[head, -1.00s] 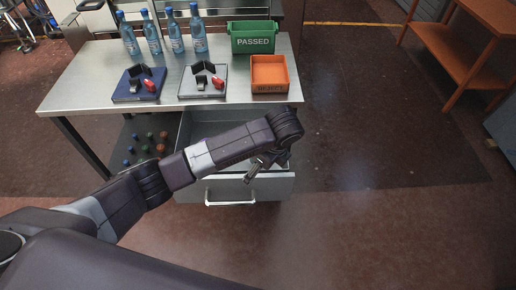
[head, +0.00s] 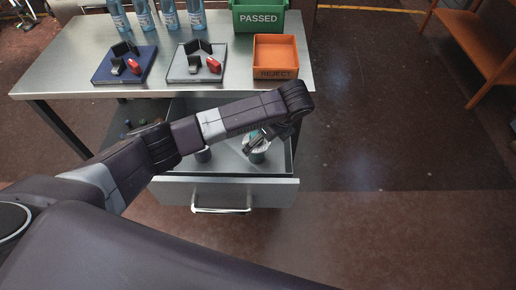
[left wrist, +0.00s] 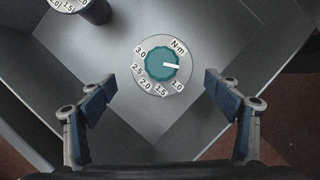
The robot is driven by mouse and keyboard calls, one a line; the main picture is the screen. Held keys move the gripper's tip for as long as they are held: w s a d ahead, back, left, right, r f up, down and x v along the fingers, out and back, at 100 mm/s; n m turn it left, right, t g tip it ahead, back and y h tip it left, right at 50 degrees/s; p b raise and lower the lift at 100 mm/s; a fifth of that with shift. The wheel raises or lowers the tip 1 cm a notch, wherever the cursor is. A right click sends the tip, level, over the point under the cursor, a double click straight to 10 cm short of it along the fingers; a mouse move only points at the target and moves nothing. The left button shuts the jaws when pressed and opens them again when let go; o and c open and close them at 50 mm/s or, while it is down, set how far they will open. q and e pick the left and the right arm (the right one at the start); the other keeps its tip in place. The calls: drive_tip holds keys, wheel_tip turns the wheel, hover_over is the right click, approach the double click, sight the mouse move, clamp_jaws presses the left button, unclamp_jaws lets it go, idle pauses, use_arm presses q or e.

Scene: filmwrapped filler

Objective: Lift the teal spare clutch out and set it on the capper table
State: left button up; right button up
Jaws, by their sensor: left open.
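The teal clutch (left wrist: 160,68) stands in the open drawer, with a teal knob in a pale dial ring marked in N·m. In the head view the clutch (head: 257,154) is partly covered by my left gripper (head: 256,140). In the left wrist view my left gripper (left wrist: 157,98) is open, its fingers on either side of the clutch and apart from it. The capper table (head: 150,40) is the steel table above the drawer. My right gripper is not in view.
A second, dark-bodied clutch (left wrist: 92,8) stands in the same drawer (head: 230,194). On the table are a blue fixture plate (head: 104,75), a grey plate (head: 190,76), an orange REJECT bin (head: 276,72), a green PASSED bin (head: 259,28) and several blue bottles (head: 170,16).

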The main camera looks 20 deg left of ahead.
use_arm(q)
drive_tip(key=shift+x, duration=0.85)
drive_tip(key=x, duration=0.5)
drive_tip(key=shift+w, duration=0.1)
drive_tip(key=c, duration=2.1)
drive_tip(key=shift+w+r, duration=0.1)
drive_tip(key=shift+w, duration=0.05)
drive_tip(key=shift+c, duration=0.5)
wheel_tip(320, 180, up, 19)
drive_tip(key=shift+f, duration=0.1)
drive_tip(key=shift+c, duration=0.2)
drive_tip(key=shift+r+p, duration=0.35)
drive_tip(key=shift+r, duration=0.25)
